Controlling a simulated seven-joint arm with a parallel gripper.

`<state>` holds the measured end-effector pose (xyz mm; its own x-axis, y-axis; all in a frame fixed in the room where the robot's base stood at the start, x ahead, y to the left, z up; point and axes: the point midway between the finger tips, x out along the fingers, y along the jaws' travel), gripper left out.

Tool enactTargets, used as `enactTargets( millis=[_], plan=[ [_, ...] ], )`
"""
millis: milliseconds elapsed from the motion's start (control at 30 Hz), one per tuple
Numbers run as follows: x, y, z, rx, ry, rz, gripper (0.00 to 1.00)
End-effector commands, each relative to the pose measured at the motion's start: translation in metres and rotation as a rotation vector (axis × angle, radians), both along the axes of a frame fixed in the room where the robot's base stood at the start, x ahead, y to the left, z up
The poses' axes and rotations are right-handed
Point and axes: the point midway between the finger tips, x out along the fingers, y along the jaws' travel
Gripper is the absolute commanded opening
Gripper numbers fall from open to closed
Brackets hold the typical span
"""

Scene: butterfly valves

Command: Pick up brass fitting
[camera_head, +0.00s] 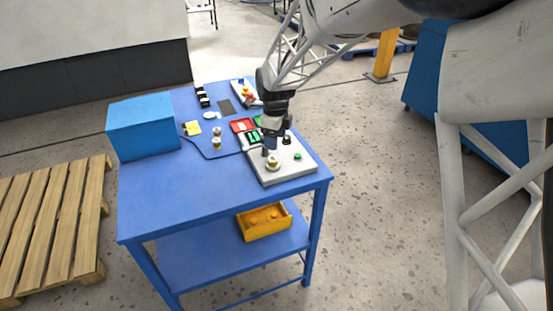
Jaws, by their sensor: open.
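A small brass-coloured fitting (272,162) with a pale base stands on the front part of a light grey board (276,177) on the blue table. My gripper (276,148) points down over this board, just behind and above the fitting. It is open, and I see nothing held in it. Two more small brass and white pieces (217,142) stand left of the board, one behind the other; which piece is the named fitting I cannot tell. My gripper hides part of the board's middle.
A blue box (143,126) stands at the table's left. A red tray (242,125), a yellow pad (192,128) and a dark pad (225,106) lie towards the back. The front left tabletop (185,205) is clear. A yellow bin (264,221) sits on the lower shelf.

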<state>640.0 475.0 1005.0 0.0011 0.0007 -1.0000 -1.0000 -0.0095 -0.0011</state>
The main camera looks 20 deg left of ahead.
Motion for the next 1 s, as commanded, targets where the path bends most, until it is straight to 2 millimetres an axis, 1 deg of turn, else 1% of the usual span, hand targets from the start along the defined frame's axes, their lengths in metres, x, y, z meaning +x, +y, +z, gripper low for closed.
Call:
enactTargets(
  millis=[100,433,767,1000],
  plan=[
    [0.000,0.005,-0.003,-0.001,0.001,-0.011,0.62],
    [0.000,0.005,-0.004,-0.001,0.001,-0.011,0.62],
    [0.000,0.005,-0.026,-0.001,0.002,-0.010,0.62],
    [0.000,0.005,-0.029,-0.001,0.001,-0.010,0.62]
  ],
)
